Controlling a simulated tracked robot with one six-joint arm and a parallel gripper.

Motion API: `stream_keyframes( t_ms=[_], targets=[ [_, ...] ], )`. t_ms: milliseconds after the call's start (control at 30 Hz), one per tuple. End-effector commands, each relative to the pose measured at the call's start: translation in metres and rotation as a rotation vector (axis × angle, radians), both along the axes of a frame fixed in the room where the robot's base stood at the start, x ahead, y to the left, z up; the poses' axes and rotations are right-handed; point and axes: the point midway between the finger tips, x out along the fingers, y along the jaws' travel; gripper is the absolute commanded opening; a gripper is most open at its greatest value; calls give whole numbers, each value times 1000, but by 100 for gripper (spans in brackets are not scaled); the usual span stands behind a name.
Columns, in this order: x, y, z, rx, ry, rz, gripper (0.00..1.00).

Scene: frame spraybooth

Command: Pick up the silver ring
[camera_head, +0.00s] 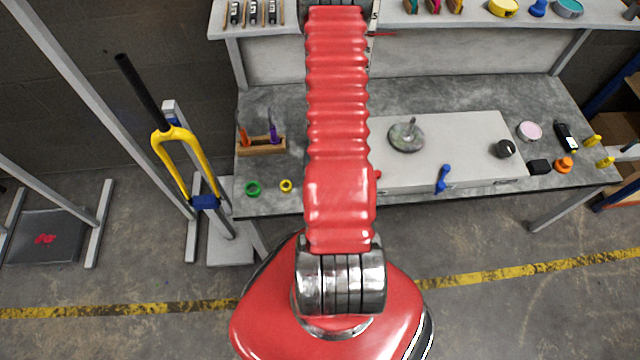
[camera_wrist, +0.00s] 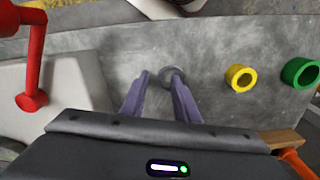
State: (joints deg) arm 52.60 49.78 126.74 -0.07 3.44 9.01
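The silver ring (camera_wrist: 166,71) lies on the grey bench top in the wrist view. It is partly covered by the tip of the right-hand finger. My gripper (camera_wrist: 160,79) is open, with its two purple fingers apart, pointing toward the bench. The ring shows just beyond the fingertips, nearer the right-hand one; I cannot tell how high the tips are above it. In the head view my red arm covers the ring and the gripper.
A yellow ring (camera_wrist: 241,78) and a green ring (camera_wrist: 300,73) lie to the right in the wrist view. A red handle (camera_wrist: 33,72) stands at the left by a pale box (camera_head: 470,135). A wooden tool block (camera_head: 262,146) holds screwdrivers. A yellow fork (camera_head: 182,150) stands left of the bench.

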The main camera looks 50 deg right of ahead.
Motion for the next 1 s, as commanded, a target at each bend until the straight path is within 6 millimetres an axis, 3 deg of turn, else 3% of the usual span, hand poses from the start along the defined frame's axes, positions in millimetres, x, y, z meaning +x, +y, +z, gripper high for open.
stream_keyframes(
  t_ms=[467,867,1000],
  targets=[
    [0,0,0,0,0,0,28],
    [0,0,0,0,0,0,1],
    [0,0,0,0,0,0,0]
  ],
)
